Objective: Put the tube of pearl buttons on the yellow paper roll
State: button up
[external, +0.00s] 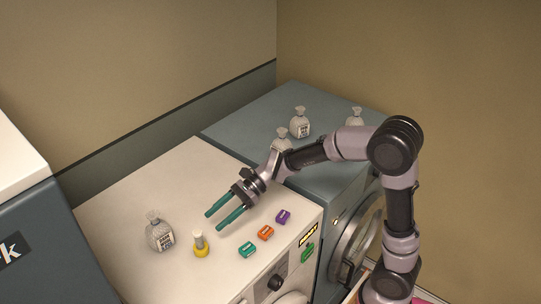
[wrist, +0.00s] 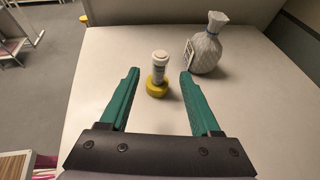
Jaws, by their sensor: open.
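The tube of pearl buttons (external: 199,238) is a small white cylinder. It stands upright on top of the yellow paper roll (external: 201,252), on the white machine top. In the wrist view the tube (wrist: 160,65) also sits on the yellow roll (wrist: 157,87), beyond and between my fingertips. My gripper (external: 224,214) has two green fingers, spread open with nothing between them. It is to the right of the tube in the external view, apart from it. The underside of the tube is hidden where it meets the roll.
A grey tied bag (external: 158,232) with a label stands close behind the roll; it shows at right in the wrist view (wrist: 207,45). Teal (external: 247,249), orange (external: 266,233) and purple (external: 283,216) small items lie near the front edge. More bags (external: 299,122) stand on the grey machine.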

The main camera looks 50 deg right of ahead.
jog(key=shift+s+d+r, duration=0.2)
jog(key=shift+d+r, duration=0.05)
jog(key=shift+d, duration=0.25)
jog(key=s+d+r+n+t+h, duration=0.1)
jog(key=s+d+n+t+h, duration=0.3)
jog(key=s+d+n+h, duration=0.7)
jog(key=shift+s+d+n, duration=2.8)
jog(key=shift+s+d, duration=1.5)
jog(key=shift+s, duration=1.2)
